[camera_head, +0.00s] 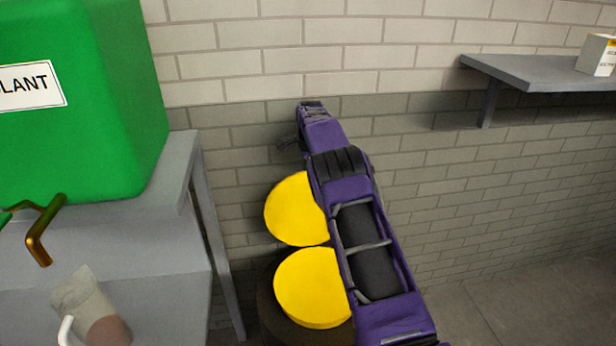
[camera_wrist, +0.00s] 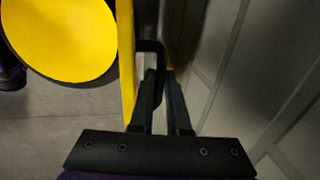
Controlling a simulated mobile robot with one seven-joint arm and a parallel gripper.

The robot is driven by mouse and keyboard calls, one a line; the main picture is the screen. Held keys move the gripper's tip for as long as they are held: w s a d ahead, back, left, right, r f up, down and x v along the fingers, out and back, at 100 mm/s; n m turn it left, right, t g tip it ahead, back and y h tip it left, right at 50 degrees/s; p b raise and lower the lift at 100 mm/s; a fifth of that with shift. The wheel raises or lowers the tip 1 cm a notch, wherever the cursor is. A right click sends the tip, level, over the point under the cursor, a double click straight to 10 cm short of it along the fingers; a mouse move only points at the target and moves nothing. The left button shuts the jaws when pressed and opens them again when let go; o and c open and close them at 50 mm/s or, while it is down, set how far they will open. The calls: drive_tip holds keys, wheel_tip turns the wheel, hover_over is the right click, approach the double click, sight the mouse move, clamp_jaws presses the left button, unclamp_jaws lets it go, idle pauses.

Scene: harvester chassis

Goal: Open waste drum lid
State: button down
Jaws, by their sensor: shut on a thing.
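The waste drum (camera_head: 270,300) is dark and stands low beside the bench, partly hidden by my arm. A yellow round face (camera_head: 312,287) lies on its top; I cannot tell if it is an inner cover. A second yellow disc, the lid (camera_head: 293,210), stands raised behind it near the wall. In the wrist view the lid is nearly edge-on (camera_wrist: 126,60), with a black handle (camera_wrist: 150,46) on its wall side. My gripper (camera_wrist: 161,82) is shut on this handle. The flat yellow face (camera_wrist: 62,35) shows at left there.
A grey bench (camera_head: 185,165) with a green tank (camera_head: 90,110), a brass tap (camera_head: 42,235) and a cup-like container (camera_head: 90,310) stands at left. A grey wall shelf (camera_head: 530,75) holds a white box (camera_head: 598,55) at right. Floor at lower right is clear.

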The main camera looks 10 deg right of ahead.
drive_tip(key=shift+w+a+r, duration=0.15)
drive_tip(key=shift+w+r, duration=0.1)
drive_tip(key=shift+w, duration=0.1)
drive_tip(key=c, duration=1.1)
unclamp_jaws()
drive_tip(key=shift+c, duration=0.2)
drive_tip(key=shift+o, duration=1.3)
drive_tip(key=shift+f, duration=0.15)
drive_tip(key=s+r, duration=0.1)
drive_tip(key=r, duration=0.7)
drive_tip(key=s+r, duration=0.2)
drive_tip(key=r, duration=0.7)
drive_tip(key=shift+s+r, duration=0.15)
drive_tip(key=shift+s, duration=0.15)
